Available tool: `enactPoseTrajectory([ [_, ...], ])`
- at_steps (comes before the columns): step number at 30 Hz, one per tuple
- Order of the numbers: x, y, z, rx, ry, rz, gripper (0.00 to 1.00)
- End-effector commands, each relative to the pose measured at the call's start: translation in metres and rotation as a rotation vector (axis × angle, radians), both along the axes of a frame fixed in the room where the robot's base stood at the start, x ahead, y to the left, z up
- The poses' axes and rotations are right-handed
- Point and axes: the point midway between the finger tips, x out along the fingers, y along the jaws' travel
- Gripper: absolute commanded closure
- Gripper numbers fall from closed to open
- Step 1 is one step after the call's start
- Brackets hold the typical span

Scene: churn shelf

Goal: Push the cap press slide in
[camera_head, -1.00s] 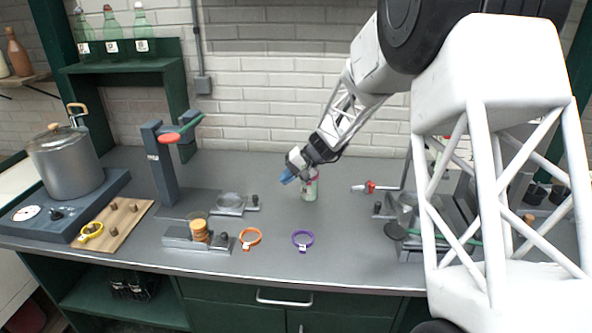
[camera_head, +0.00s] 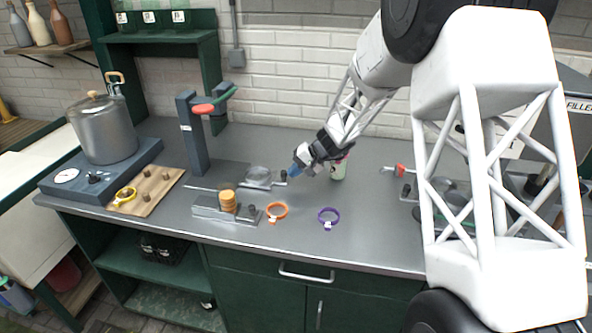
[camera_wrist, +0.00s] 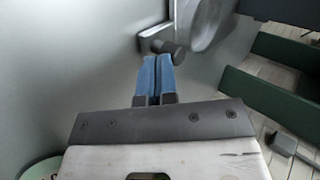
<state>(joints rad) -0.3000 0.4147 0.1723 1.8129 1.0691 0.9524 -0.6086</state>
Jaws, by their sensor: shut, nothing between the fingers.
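The press (camera_head: 194,140) is a dark grey column with a red-and-green lever on the left of the counter. A grey slide (camera_head: 256,185) with a round clear dish sits to its right, a dark knob (camera_head: 283,177) at its right end. My gripper (camera_head: 295,170), with blue fingers, is shut and empty just right of this knob. In the wrist view the blue fingertips (camera_wrist: 158,60) point at the dark knob (camera_wrist: 166,47), very near it; I cannot tell whether they touch. The slide's plate (camera_wrist: 152,34) and round dish (camera_wrist: 205,22) show beyond.
A second grey holder (camera_head: 210,209) with a stack of orange-brown discs stands in front. An orange ring (camera_head: 277,211) and a purple ring (camera_head: 328,217) lie near the front edge. A pot (camera_head: 103,130) stands far left.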

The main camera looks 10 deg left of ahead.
Motion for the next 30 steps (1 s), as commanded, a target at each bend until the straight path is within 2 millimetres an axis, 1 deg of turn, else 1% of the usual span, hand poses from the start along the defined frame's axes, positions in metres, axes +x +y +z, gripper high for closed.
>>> enactPoseTrajectory([
  [7, 0.000, 0.002, 0.000, 0.000, 0.000, 0.000, 1.00],
  [11, 0.000, 0.012, 0.000, 0.000, 0.000, 0.000, 1.00],
  [17, 0.000, 0.047, 0.000, 0.000, -0.001, 0.002, 1.00],
  [24, 0.000, 0.094, 0.000, 0.000, 0.000, 0.001, 1.00],
  [27, 0.000, 0.111, 0.000, 0.000, -0.001, 0.002, 1.00],
  [30, 0.000, 0.121, 0.000, 0.000, 0.000, 0.000, 1.00],
])
